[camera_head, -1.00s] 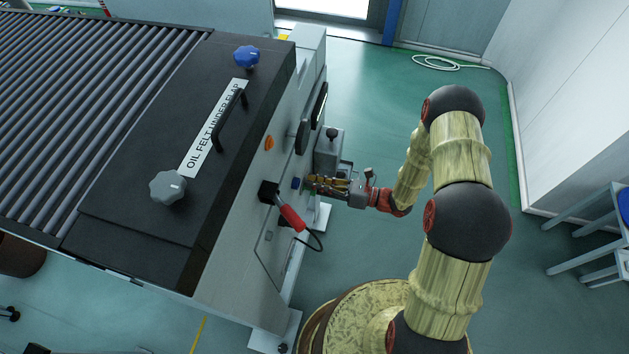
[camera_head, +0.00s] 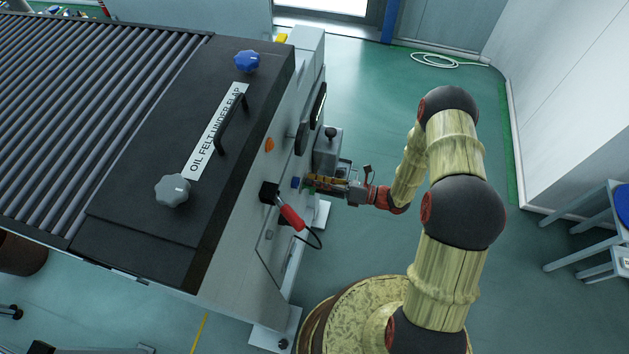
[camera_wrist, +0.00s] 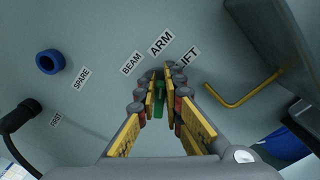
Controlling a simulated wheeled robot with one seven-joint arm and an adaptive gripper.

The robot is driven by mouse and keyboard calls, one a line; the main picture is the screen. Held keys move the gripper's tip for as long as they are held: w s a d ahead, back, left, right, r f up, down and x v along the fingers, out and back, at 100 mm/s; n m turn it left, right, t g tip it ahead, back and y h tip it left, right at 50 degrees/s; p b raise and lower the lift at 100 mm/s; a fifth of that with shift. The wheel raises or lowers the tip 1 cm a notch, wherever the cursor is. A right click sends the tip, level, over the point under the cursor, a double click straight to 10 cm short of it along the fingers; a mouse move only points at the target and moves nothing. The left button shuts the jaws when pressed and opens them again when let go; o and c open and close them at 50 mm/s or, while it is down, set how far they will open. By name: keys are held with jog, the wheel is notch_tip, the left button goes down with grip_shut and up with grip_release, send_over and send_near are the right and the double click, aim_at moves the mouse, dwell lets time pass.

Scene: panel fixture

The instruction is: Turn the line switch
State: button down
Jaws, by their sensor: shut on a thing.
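My gripper (camera_wrist: 160,90) is at the side panel of the machine. In the wrist view its yellow-padded fingers are closed on a narrow green piece (camera_wrist: 159,100), which looks like a switch lever; the fingers hide much of it. Labels ARM (camera_wrist: 161,43), BEAM (camera_wrist: 132,63) and a partly covered one ending in IFT (camera_wrist: 189,57) are around the fingertips. I see no label reading LINE, so I cannot tell which switch this is. In the head view my gripper (camera_head: 313,184) reaches the panel from the right.
A blue round knob (camera_wrist: 49,62) is left of the SPARE label (camera_wrist: 82,79). A bent yellow rod (camera_wrist: 243,93) sticks out on the right. A red-handled lever (camera_head: 291,217) is close below my gripper in the head view. Open floor (camera_head: 375,90) lies behind my arm.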

jog(key=shift+r, duration=0.15)
jog(key=c, duration=1.9)
grip_release()
jog(key=shift+d, duration=0.15)
jog(key=v, duration=1.1)
jog(key=shift+s+d, duration=0.2)
jog(key=shift+d, duration=0.15)
